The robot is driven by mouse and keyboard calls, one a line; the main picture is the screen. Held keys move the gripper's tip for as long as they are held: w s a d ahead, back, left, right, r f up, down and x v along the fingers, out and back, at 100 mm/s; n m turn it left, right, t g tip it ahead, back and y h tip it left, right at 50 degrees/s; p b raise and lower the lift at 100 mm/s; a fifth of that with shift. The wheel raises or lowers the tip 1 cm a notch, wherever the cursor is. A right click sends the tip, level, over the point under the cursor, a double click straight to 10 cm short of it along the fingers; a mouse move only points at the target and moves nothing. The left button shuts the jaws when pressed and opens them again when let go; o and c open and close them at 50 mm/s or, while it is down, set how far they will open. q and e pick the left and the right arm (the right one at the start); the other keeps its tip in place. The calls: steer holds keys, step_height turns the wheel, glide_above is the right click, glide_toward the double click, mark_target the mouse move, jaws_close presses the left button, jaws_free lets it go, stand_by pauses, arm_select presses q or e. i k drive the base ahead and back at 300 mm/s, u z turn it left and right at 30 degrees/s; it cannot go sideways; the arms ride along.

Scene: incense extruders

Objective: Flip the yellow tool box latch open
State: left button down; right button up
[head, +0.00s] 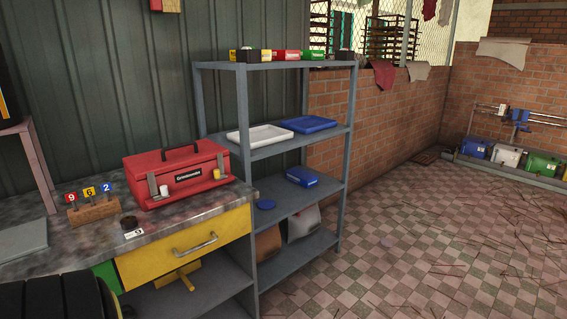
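A red tool box (178,171) with a black top handle sits closed on the workbench at the left of the head view. Its front has two grey latches. The right latch (221,161) has a small yellow tab (217,173) at its lower end. The left latch (153,186) has a small white tab (164,190) beside it. The right latch appears to lie up against the box front, but it is too small to be sure. Neither of my grippers is in view.
The workbench (60,258) holds a wooden block with numbered tags (93,211) and a small dark round item (128,222). A yellow drawer (185,245) is below. A grey shelf rack (243,110) stands at right. A dark ribbed object (50,300) fills the lower left. Tiled floor is open at right.

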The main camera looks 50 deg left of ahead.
mark_target(217, 175)
steer(key=u, duration=0.65)
steer(key=i, duration=1.45)
steer(key=u, duration=1.1)
